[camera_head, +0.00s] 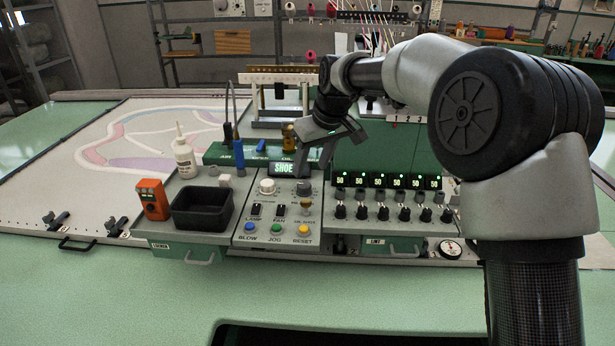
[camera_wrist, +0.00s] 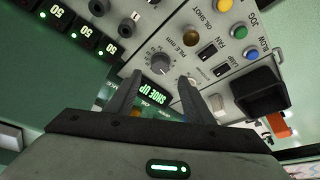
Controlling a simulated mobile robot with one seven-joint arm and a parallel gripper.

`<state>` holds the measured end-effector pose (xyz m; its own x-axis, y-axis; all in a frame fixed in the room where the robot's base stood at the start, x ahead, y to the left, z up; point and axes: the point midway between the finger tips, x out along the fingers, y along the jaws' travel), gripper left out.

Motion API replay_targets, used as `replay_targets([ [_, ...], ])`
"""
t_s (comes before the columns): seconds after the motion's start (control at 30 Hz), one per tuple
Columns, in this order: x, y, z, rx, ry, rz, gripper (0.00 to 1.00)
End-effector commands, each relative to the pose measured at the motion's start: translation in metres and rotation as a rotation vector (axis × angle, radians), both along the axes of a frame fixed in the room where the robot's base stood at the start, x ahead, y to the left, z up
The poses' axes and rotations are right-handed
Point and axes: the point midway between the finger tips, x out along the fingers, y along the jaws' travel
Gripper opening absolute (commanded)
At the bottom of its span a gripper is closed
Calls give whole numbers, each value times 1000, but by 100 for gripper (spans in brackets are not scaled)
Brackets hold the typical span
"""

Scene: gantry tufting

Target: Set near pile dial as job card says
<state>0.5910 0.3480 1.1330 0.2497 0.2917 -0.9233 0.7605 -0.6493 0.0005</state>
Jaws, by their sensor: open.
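The pile dial (camera_wrist: 160,63) is a round grey knob with a printed scale, marked "PILE mm" in the wrist view. In the head view it (camera_head: 303,188) sits at the upper right of the grey control panel (camera_head: 240,236). My gripper (camera_wrist: 160,77) is open, with one fingertip on either side of the dial in the wrist view; I cannot tell whether they touch it. In the head view my gripper (camera_head: 313,170) hangs just above the dial. The dial's setting is too small to read. I cannot make out a job card.
A display (camera_wrist: 154,97) reads "SHOE UP" beside the dial. A white knob (camera_head: 267,186), toggle switches and coloured buttons share the panel. A black bin (camera_head: 203,209), orange device (camera_head: 153,199) and white bottle (camera_head: 184,155) stand left. Several small knobs under "50" displays (camera_head: 375,180) are right.

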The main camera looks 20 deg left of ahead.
Motion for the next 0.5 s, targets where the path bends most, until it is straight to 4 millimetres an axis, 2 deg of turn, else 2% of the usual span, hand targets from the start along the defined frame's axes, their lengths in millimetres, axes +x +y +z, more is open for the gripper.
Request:
replay_targets([
  [0.03,-3,-5,14,1,-3,-1,47],
  [0.2,-13,-16,51,0,-3,0,47],
  [0.4,-21,-25,79,0,0,-1,47],
  [0.5,-23,-27,86,0,0,0,47],
])
